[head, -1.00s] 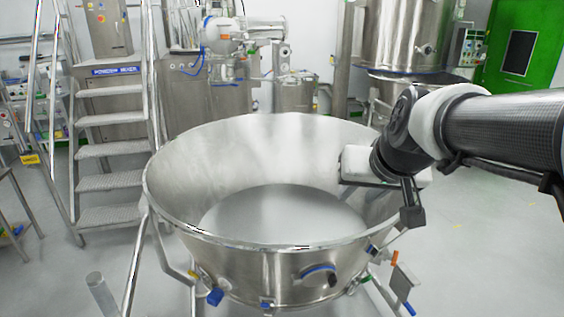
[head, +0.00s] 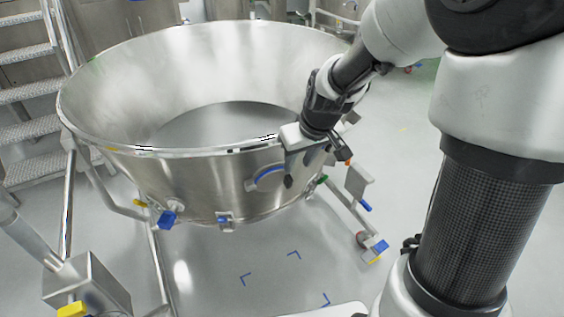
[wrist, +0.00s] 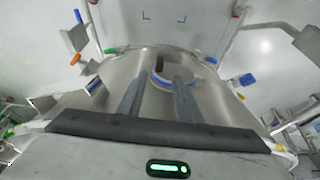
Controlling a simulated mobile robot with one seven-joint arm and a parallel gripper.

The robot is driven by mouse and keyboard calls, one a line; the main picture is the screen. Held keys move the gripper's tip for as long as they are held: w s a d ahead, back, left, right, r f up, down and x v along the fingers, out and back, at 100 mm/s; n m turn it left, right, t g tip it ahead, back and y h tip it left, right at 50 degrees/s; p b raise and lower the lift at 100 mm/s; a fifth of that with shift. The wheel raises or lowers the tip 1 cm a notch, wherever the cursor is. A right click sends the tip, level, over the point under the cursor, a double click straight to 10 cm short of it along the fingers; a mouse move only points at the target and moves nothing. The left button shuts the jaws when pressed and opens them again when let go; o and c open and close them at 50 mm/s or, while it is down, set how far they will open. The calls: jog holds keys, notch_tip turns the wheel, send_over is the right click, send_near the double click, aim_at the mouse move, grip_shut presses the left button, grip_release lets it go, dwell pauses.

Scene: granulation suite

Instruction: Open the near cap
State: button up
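The near cap (head: 266,178) sits on the near outer wall of the large steel bowl (head: 185,180). It shows as a round steel fitting with a blue arc along its edge and a dark handle beside it. In the wrist view the cap (wrist: 161,80) appears between and beyond the fingertips, its blue arc partly hidden by them. My gripper (head: 308,158) is outside the bowl's near right rim, just right of the cap in the head view. In the wrist view my gripper (wrist: 160,76) has its two fingers apart with nothing between them. Contact with the cap cannot be told.
A leg bracket with a blue-tipped bar (head: 357,183) and a caster (head: 376,250) stand at the right. A steel box with a yellow part (head: 85,290) is at the lower left. Floor in front is clear, with blue corner marks.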

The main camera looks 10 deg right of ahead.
aim_at(290, 180)
jog(key=b+x, duration=0.3)
jog(key=x, duration=0.9)
grip_shut()
